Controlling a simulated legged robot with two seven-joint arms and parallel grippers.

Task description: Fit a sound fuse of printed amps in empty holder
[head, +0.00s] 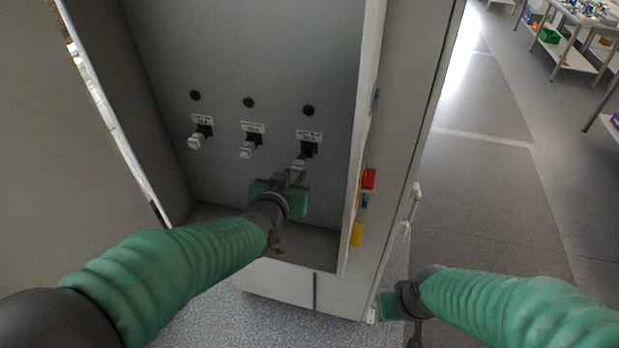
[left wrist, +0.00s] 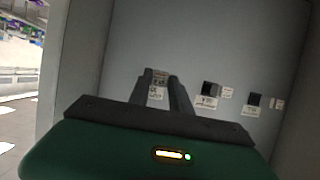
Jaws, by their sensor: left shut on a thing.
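Three black fuse holders sit in a row on the grey cabinet panel: left (head: 205,131), middle (head: 255,139) and right (head: 309,149). Each has a small printed label above it, too small to read surely. Pale pieces stick out at the left (head: 195,142) and middle (head: 246,151) holders. My left gripper (head: 294,174) is at the right holder, shut on a small pale fuse (head: 298,164). In the left wrist view the fingers (left wrist: 160,80) close around it; whether it is seated is unclear. My right gripper (head: 400,305) is low, outside the cabinet; its jaw opening is unclear.
Round dark spots, one (head: 308,110), sit above the holders. The cabinet's right side wall stands close to my left gripper. Red (head: 369,179) and yellow (head: 357,235) pieces and a handle (head: 413,202) are on the right side. Open floor and workbenches lie beyond.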

